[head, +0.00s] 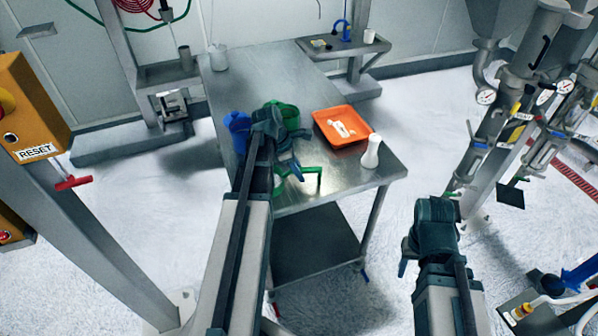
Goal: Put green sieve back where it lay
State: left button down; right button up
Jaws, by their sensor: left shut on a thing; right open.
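My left gripper (292,167) is over the near part of the steel table and is shut on the green sieve (312,172). A green bar with a bent end shows to the right of the fingers, and a little green shows to their left. My arm and gripper hide most of the rest of the sieve. My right gripper (404,262) is open and empty, off the table's right front side, over the floor.
A green round container (290,113) and a blue container (237,125) stand behind my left gripper. An orange tray (318,118) with white pieces lies to the right. A white bottle (371,152) stands by the right edge of the steel table (255,85). The table's far part is mostly clear.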

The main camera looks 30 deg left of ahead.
pick_arm(q)
jog(key=c, duration=0.7)
grip_release()
jog(key=shift+o, duration=0.2)
jog(key=shift+r, duration=0.1)
jog(key=p+v, duration=1.2)
jog(key=v, duration=0.1)
jog(key=shift+r+p, duration=0.25)
jog(key=shift+p, duration=0.15)
jog(key=s+d+f+m+g+y+b, duration=0.1)
jog(key=s+d+m, duration=0.3)
jog(key=d+m, duration=0.5)
jog(key=s+d+f+m+y+b, duration=0.2)
jog(key=s+d+f+m, duration=0.1)
jog(key=d+m, duration=0.6)
jog(key=s+d+f+m+g+y+b, duration=0.1)
jog(key=s+d+m, duration=0.4)
jog(key=d+m, duration=0.5)
jog(key=d+f+y+b, duration=0.1)
jog(key=d, duration=0.3)
jog(key=shift+f+g, duration=0.3)
